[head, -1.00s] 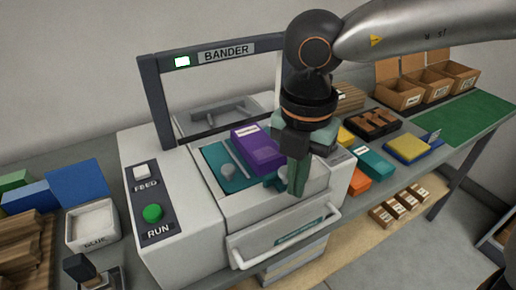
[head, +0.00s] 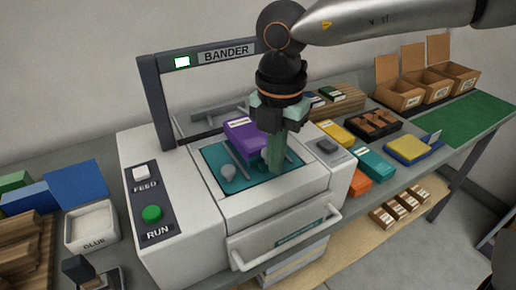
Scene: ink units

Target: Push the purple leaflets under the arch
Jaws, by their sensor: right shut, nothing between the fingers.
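The purple leaflets (head: 240,130) form a stack with a white label on top. They lie on the teal bed (head: 213,157) of the bander, near the foot of the arch, and part of them is hidden behind my gripper. The dark arch (head: 156,100) of the bander stands behind them, with a lit window and the sign BANDER. My right gripper (head: 274,168) points down at the near side of the leaflets, its fingers shut with nothing between them. I cannot tell whether they touch the stack. My left gripper is not in view.
A grey knob (head: 228,172) stands on the bed left of my gripper. The FEED button (head: 141,172) and green RUN button (head: 152,213) are on the left panel. A glue tray (head: 92,226) stands left; orange, teal and yellow stacks (head: 336,132) lie right.

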